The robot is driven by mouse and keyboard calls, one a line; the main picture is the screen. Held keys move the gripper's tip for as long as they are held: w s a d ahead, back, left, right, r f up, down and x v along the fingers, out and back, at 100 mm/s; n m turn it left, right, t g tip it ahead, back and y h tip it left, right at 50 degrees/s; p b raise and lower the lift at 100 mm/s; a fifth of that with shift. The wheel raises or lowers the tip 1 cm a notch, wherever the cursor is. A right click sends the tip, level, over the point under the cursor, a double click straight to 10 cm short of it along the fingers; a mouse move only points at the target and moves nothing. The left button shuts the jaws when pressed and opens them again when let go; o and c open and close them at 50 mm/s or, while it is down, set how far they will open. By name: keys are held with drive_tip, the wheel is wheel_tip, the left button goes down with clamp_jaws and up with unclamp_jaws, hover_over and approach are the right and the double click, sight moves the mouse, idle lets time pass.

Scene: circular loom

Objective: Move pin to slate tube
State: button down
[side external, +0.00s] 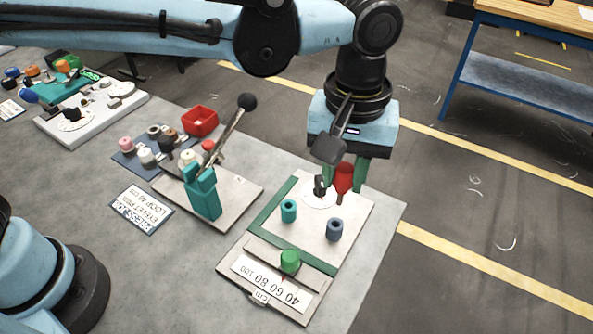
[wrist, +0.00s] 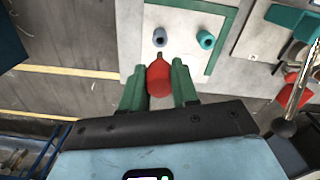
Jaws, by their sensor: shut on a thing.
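The red pin (side external: 343,178) is held between the green fingers of my gripper (side external: 345,186), above the far part of the pale board. In the wrist view the red pin (wrist: 158,80) sits between the fingers of my gripper (wrist: 158,68), with its dark narrow tip pointing away toward the slate tube. The slate tube (side external: 335,230) stands upright on the board, nearer the side camera than the pin and apart from it. The slate tube also shows in the wrist view (wrist: 160,37).
A teal tube (side external: 288,211) stands beside the slate tube. A small black piece (side external: 320,187) is over a white disc close to the pin. A green knob (side external: 290,261) sits by a numbered scale. A lever (side external: 235,128) with a black ball rises from a teal block.

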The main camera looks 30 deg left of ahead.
sight(339, 204)
drive_tip(key=shift+f, duration=1.55)
drive_tip(key=shift+f, duration=0.35)
drive_tip(key=shift+f, duration=0.7)
drive_tip(key=shift+f, duration=0.1)
drive_tip(key=shift+f, duration=1.45)
drive_tip(key=c, duration=0.8)
unclamp_jaws()
drive_tip(key=shift+r, duration=0.1)
wheel_tip(339, 204, up, 12)
